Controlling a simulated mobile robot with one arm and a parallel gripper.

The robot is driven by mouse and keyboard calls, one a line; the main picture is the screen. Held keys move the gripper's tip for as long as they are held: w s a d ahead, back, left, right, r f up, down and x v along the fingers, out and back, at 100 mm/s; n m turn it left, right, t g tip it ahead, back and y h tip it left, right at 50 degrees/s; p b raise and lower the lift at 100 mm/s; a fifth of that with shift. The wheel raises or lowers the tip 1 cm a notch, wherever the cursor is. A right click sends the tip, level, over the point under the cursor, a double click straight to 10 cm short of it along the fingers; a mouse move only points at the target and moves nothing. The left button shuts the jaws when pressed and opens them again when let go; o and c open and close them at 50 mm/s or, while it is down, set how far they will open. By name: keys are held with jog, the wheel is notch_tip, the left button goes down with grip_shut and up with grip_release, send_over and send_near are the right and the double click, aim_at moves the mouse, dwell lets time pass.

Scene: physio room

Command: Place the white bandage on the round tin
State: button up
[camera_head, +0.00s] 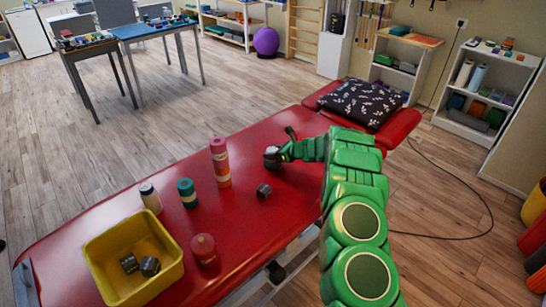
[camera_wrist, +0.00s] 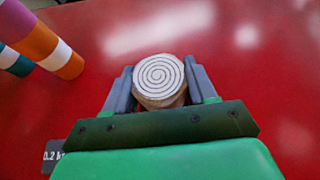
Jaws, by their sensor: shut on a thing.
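The white bandage (camera_wrist: 158,76) is a roll with a spiral on its end face, seen in the wrist view. My gripper (camera_wrist: 160,88) is shut on it, with one grey finger on each side. In the head view my gripper (camera_head: 272,156) is low over the far part of the red padded table, and the roll is mostly hidden there. A red round object (camera_head: 205,250) stands near the table's front edge, well apart from my gripper; I cannot tell whether it is the round tin.
A yellow bin (camera_head: 98,266) holds dark weights. A patterned cushion (camera_head: 360,104) lies at the far end.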

jog(key=shift+f, duration=1)
jog(key=shift+f, duration=0.15)
jog(key=o, duration=1.1)
jog(key=shift+c, duration=0.2)
jog(key=v, duration=1.2)
